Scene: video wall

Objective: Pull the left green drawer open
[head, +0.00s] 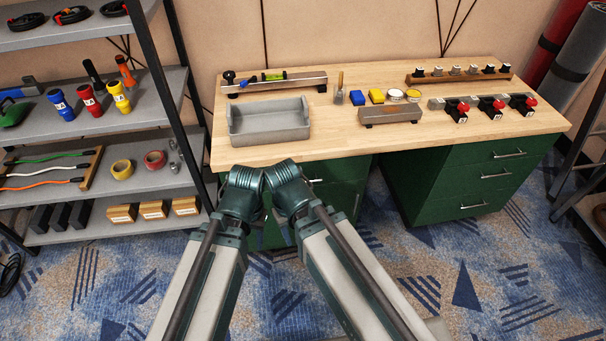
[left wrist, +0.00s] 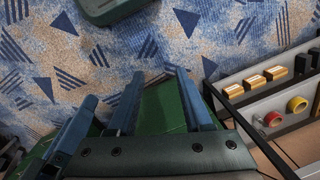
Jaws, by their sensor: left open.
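The left green drawer unit (head: 343,190) stands under the left part of the workbench (head: 345,149). A pale handle (head: 314,180) shows just beside my arms; my arms cover much of the drawer fronts, and I see no drawer clearly pulled out. My left gripper (left wrist: 162,74) is open in the left wrist view, its blue fingers apart. A green surface (left wrist: 162,108) shows behind and between them; I cannot tell whether they touch it. The head view hides the left fingertips behind my arm links. My right gripper's fingers cannot be made out.
A second green drawer unit (head: 470,181) stands under the bench's right side. A grey tray (head: 270,123) sits on the bench top. A shelf rack (head: 95,112) with flashlights and tape rolls stands close on the left. Patterned carpet (head: 480,275) is clear at front right.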

